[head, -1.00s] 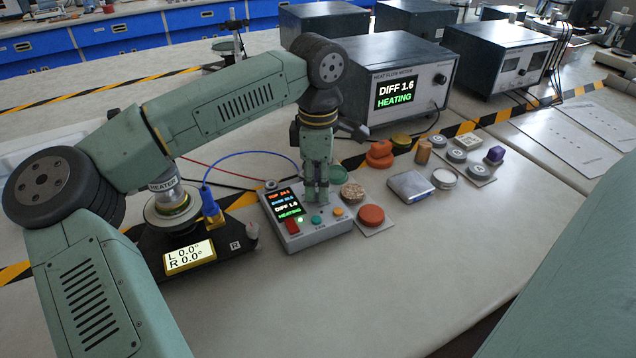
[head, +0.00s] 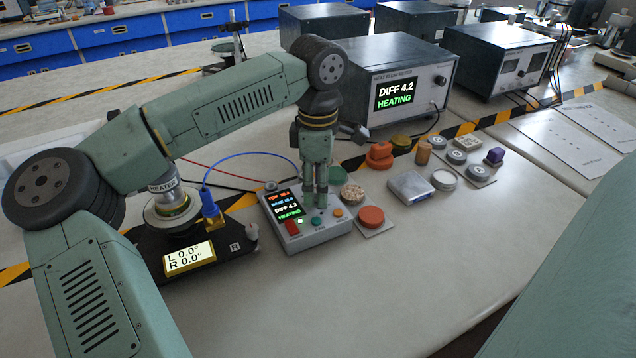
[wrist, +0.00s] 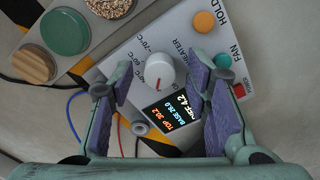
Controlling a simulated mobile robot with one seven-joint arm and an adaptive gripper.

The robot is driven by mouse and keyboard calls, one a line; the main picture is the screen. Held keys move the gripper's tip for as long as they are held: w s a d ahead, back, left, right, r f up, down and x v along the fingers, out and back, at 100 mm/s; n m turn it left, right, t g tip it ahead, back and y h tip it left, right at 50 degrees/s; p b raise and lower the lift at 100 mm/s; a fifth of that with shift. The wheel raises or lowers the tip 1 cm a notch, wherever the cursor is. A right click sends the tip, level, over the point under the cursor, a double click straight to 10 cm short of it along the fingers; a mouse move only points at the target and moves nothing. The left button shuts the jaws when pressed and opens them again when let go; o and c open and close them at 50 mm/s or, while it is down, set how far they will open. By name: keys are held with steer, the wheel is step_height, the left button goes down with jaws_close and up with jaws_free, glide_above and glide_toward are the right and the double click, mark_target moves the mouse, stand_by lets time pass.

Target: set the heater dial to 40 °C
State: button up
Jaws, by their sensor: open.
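The heater control box (head: 322,234) stands on the bench, with a lit display (head: 285,205) on its left. Its white heater dial (wrist: 160,72) shows in the wrist view, with a small red mark on its lower edge. Contact cannot be told. The head view hides the dial behind my gripper.
An orange button (wrist: 204,22) and a red switch (wrist: 239,90) are on the same panel. Sample discs, including a red one (head: 371,216), lie to the right. The heat flow meter (head: 405,85) stands behind, reading HEATING. A cabled heater stack (head: 172,207) stands left. The front bench is clear.

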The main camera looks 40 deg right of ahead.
step_height(320, 180, up, 12)
stand_by(0.6)
stand_by(0.5)
